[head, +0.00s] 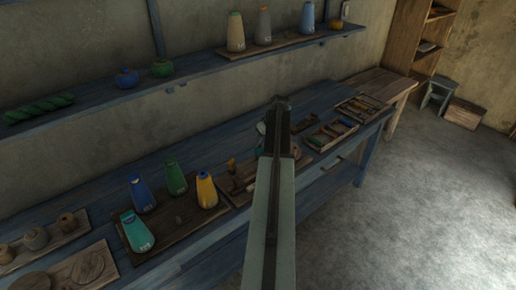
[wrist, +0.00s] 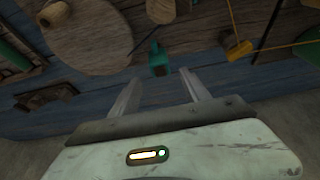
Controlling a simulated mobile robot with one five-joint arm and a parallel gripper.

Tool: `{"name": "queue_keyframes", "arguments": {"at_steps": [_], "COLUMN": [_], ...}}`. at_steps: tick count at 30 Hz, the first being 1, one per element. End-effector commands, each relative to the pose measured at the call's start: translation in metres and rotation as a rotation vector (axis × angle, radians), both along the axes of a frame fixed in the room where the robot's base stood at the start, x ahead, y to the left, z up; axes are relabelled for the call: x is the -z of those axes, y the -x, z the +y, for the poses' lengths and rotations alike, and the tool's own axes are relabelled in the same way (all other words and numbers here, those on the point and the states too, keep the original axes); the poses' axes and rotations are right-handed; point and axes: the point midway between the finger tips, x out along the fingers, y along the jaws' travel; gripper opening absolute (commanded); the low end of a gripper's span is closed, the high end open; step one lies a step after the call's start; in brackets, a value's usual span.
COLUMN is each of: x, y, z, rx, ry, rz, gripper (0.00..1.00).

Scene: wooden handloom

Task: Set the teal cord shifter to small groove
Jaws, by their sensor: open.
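A small teal block with a dark opening, which looks like the teal cord shifter (wrist: 158,60), is in the upper middle of the wrist view. It lies just beyond and between the fingertips of my gripper (wrist: 163,85), not touching them as far as I can see. My gripper is open and empty, with its two fingers spread. I cannot make out the grooves. In the head view my arm covers the gripper, and only a pale teal bit (head: 261,127) shows beside it; I cannot tell whether it is the shifter.
A round wooden disc (wrist: 90,38) and a yellow piece (wrist: 238,50) lie near the shifter. The blue workbench (head: 325,98) carries yarn cones on a dark board (head: 172,240) and tool trays (head: 362,108).

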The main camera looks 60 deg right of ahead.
Motion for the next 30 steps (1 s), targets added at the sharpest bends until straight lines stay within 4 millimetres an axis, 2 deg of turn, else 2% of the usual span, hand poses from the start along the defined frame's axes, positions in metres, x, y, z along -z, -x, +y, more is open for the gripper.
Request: {"name": "queue_keyframes", "arguments": {"at_steps": [9, 12, 21, 22, 23, 27, 28, 30], "x": [0.055, 0.067, 0.068, 0.068, 0.068, 0.068, 0.068, 0.068], "y": [-0.018, -0.023, -0.026, -0.026, -0.025, -0.025, -0.025, -0.025], "z": [-0.007, -0.009, -0.010, -0.010, -0.010, -0.010, -0.010, -0.010], "rx": [0.000, 0.000, 0.002, 0.002, 0.002, 0.002, 0.002, 0.002], "ry": [0.000, 0.000, 0.000, 0.000, 0.000, 0.000, 0.000, 0.000], "rz": [0.000, 0.000, 0.000, 0.000, 0.000, 0.000, 0.000, 0.000], "gripper": [0.55, 0.55, 0.55, 0.52, 0.43, 0.04, 0.00, 0.00]}}
